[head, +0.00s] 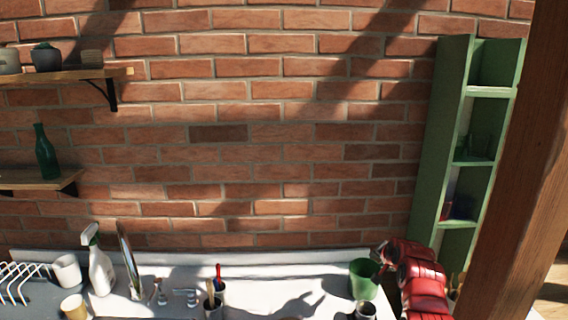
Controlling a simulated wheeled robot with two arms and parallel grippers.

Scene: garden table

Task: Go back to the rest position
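My red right arm comes up from the bottom right. Its gripper (379,258) is at the upper right rim of a green cup (361,281) on the white counter. The gripper is small and dark here, and I cannot tell whether its fingers are open or shut, or whether they touch the cup. My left gripper is not in view.
The counter (256,272) runs along a brick wall. On it are a spray bottle (100,268), a faucet (129,258), a pot with utensils (213,304), a dark-topped cup (366,309) and a dish rack (22,280). A green shelf (424,150) and wooden post (520,180) stand right.

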